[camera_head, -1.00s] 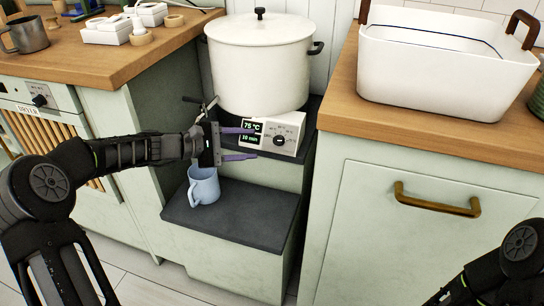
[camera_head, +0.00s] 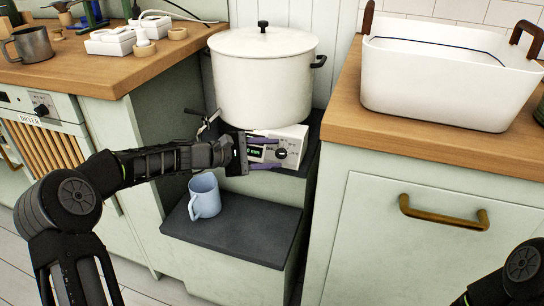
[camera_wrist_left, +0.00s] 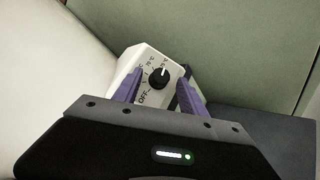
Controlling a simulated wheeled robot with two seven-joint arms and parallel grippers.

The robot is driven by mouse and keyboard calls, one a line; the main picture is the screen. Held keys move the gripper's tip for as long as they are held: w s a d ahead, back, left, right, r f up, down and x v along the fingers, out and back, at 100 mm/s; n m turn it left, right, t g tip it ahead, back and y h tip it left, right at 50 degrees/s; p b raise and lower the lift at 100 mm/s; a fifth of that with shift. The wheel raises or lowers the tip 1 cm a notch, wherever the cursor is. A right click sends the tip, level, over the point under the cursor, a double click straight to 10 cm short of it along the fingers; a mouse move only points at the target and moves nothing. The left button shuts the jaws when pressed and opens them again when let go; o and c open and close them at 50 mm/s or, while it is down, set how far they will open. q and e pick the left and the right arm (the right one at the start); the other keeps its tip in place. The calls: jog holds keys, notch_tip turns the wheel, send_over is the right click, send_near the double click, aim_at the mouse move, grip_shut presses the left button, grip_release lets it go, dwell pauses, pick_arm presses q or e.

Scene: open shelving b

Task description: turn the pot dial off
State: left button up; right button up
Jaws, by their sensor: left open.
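A round black dial (camera_head: 281,153) sits on the unit's front face. In the left wrist view the dial (camera_wrist_left: 159,77) has a white pointer aimed up, away from the OFF mark at lower left. My left gripper (camera_head: 279,154) is open, its purple fingers reaching toward the unit's front. In the wrist view the dial shows between the fingers, with no clear contact. The gripper partly hides the unit's display. My right gripper is out of view.
A light blue mug (camera_head: 204,196) stands on the dark lower step (camera_head: 243,234) below the gripper. A wooden counter (camera_head: 440,147) with a white basin (camera_head: 445,80) is at the right. Another counter (camera_head: 70,68) is at the left.

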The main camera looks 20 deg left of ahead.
pick_arm(q)
jog(key=shift+w+d+f, duration=0.1)
jog(key=shift+w+d, duration=0.1)
jog(key=shift+d, duration=0.05)
grip_shut()
dwell(0.4)
